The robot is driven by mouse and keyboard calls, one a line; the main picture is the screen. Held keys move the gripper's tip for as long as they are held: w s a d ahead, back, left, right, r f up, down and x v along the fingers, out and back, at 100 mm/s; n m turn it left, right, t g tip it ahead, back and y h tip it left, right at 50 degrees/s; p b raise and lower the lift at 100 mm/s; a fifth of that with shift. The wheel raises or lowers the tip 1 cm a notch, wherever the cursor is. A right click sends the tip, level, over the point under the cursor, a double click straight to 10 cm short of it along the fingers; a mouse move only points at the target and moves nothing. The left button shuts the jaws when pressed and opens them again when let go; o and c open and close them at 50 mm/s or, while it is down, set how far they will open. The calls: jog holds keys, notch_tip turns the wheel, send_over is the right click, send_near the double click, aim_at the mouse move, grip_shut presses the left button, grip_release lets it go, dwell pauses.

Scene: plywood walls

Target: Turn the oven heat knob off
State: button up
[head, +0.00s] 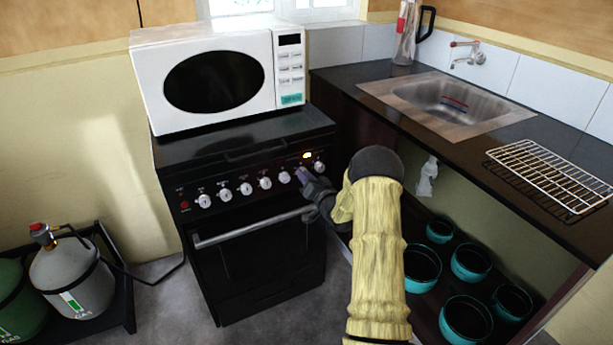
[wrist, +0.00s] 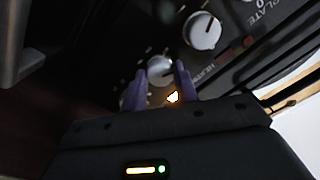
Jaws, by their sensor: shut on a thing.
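The black oven (head: 255,255) stands under the microwave, with a row of white knobs along its front panel. My gripper (head: 304,175) reaches from the right to the right part of this row, its purple fingers at the panel. In the wrist view, my gripper (wrist: 162,74) is shut on a white oven knob (wrist: 160,68), with one finger on each side. Lettering that seems to read HEAT lies close by. An orange light (wrist: 173,97) glows between the fingers; a lit lamp (head: 307,155) also shows on the panel in the head view. The held knob is mostly hidden in the head view.
Another knob (wrist: 202,30) is near the held one, and the rightmost knob (head: 319,167) is beside my fingers. The oven door handle (head: 250,228) sticks out below. The dark counter (head: 440,135) is close on the right, with teal pots (head: 470,262) on a shelf below.

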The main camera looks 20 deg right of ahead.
jog(key=m+p, duration=0.2)
jog(key=m, duration=1.1)
jog(key=shift+f+m+h, duration=0.15)
jog(key=shift+m+h, duration=0.25)
jog(key=o, duration=0.9)
jog(key=shift+o, duration=0.3)
